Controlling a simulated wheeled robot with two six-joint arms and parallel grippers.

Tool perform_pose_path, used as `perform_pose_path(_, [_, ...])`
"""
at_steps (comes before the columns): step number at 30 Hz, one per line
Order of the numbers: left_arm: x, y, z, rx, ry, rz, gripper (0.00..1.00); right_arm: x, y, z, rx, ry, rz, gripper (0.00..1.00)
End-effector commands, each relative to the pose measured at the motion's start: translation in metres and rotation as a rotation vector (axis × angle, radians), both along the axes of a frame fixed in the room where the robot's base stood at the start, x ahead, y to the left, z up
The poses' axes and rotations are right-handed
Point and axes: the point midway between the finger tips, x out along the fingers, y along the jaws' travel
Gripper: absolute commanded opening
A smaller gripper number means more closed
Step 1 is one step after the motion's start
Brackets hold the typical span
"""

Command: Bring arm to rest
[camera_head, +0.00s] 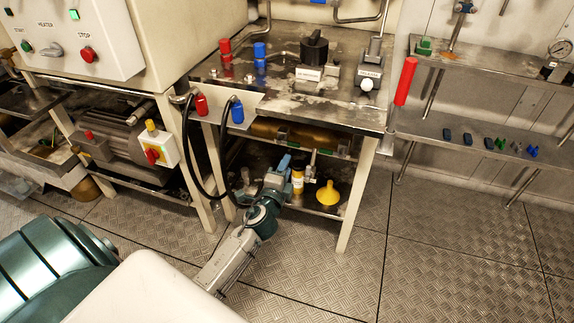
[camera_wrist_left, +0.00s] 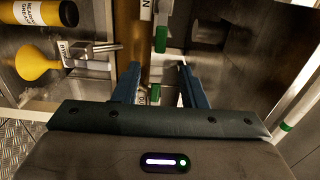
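My left gripper (camera_head: 285,162) is reached out under the metal workbench (camera_head: 285,85), in front of its lower shelf. In the left wrist view its two blue fingers (camera_wrist_left: 160,78) stand apart, with nothing held between them. A green-ended fitting and a brass-coloured cylinder (camera_wrist_left: 133,40) show beyond the fingers. My right gripper is in neither view.
A yellow funnel (camera_head: 328,193) and a yellow bottle (camera_head: 297,180) stand close to my left gripper. Black hoses (camera_head: 187,160) hang to its left. A bench leg (camera_head: 356,195) is to its right. The floor (camera_head: 440,240) at right is clear.

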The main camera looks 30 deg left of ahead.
Motion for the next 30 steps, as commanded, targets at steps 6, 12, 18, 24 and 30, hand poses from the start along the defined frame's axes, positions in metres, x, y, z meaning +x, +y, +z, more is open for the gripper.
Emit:
perform_pose_path(6, [0.000, 0.000, 0.000, 0.000, 0.000, 0.000, 0.38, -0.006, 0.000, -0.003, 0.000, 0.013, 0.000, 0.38])
perform_pose_path(12, [-0.001, 0.000, -0.001, -0.010, 0.002, 0.001, 0.38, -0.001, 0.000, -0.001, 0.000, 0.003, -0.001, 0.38])
perform_pose_path(18, [-0.050, -0.008, -0.022, -0.294, 0.048, 0.045, 0.38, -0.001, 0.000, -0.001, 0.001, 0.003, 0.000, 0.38])
perform_pose_path(24, [-0.144, -0.037, -0.052, -0.851, 0.179, 0.149, 0.38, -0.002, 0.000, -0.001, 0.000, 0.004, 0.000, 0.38])
perform_pose_path(30, [-0.204, -0.067, -0.060, -1.190, 0.291, 0.221, 0.38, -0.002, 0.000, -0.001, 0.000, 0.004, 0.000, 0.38])
